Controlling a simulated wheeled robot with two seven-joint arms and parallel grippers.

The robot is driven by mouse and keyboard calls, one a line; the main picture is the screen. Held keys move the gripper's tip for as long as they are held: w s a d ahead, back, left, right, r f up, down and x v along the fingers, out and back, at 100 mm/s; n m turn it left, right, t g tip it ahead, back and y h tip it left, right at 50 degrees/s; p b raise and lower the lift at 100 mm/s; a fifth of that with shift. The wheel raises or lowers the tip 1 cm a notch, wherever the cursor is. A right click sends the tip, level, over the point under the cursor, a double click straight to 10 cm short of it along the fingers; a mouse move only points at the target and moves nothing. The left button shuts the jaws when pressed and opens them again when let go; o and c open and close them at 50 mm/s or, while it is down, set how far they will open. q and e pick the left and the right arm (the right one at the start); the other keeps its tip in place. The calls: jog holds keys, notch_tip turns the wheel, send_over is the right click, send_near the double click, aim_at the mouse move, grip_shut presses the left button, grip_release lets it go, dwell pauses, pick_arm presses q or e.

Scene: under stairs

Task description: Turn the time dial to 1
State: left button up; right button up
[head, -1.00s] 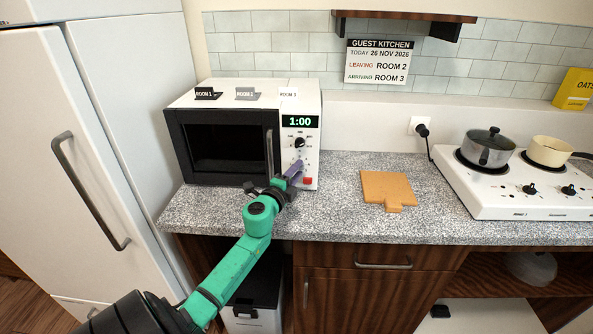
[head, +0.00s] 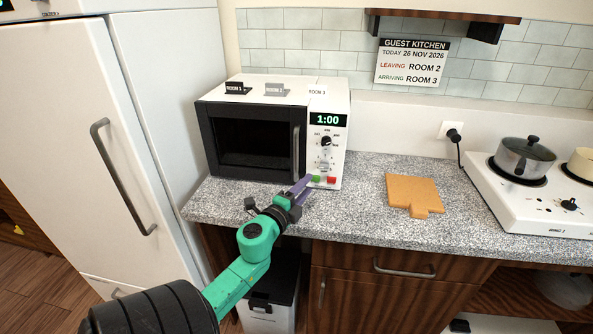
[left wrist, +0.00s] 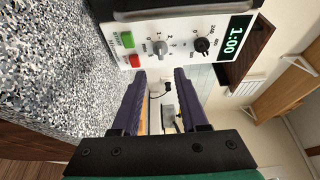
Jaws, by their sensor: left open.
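The white microwave (head: 275,90) stands on the counter, its display (head: 328,120) reading 1:00. On its panel, the grey lower dial (head: 324,166) has small numbers around it; it also shows in the left wrist view (left wrist: 160,47). I take it as the time dial; its pointer is too small to read surely. A black dial (head: 326,141) sits above it, with larger power-like numbers in the left wrist view (left wrist: 202,45). My left gripper (head: 304,184) is open and empty, its purple fingers in front of and below the dials, apart from the grey one. My right gripper is out of view.
Green (left wrist: 127,40) and red (left wrist: 135,60) buttons sit below the dials, close to my fingers. The door handle (head: 296,153) is just left of the panel. A cork board (head: 413,192) lies right on the counter, then a stove (head: 540,210) with pots.

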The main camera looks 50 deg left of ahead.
pick_arm(q)
jog(key=v, duration=0.5)
jog(key=shift+b, duration=0.35)
